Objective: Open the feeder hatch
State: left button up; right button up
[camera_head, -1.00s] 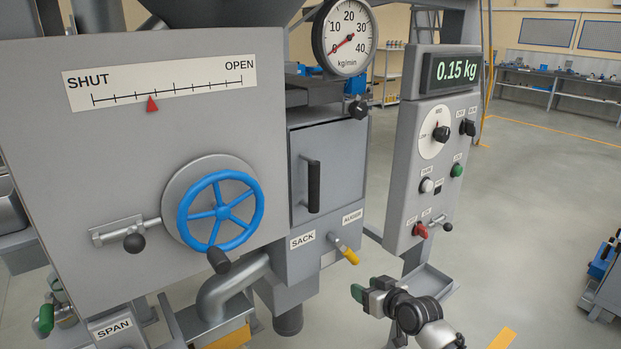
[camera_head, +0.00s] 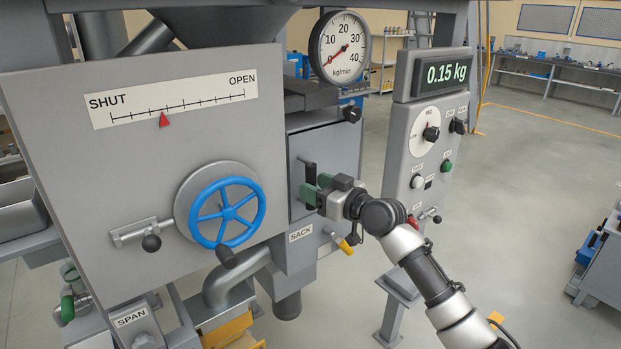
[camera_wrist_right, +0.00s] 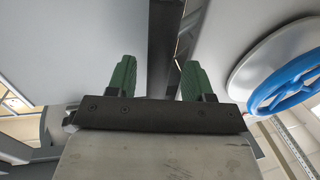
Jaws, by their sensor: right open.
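The feeder hatch (camera_head: 338,150) is a grey door to the right of the blue handwheel. It looks closed, with its upright black handle (camera_head: 310,170) on its left side. My right gripper (camera_head: 314,190) is at the handle's lower part, its green fingers open. In the right wrist view, the dark handle bar (camera_wrist_right: 165,45) runs upright between the two fingertips (camera_wrist_right: 156,78), with a gap on each side. A black knob (camera_head: 351,114) sits above the hatch's upper right. My left gripper is not in view.
The blue handwheel (camera_head: 227,212) with its dark crank knob stands out close left of my gripper. A control panel (camera_head: 425,150) reading 0.15 kg stands close to the right of my arm. A yellow-tipped lever (camera_head: 345,247) is below.

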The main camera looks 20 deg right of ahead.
jog(key=shift+x, duration=1)
grip_shut()
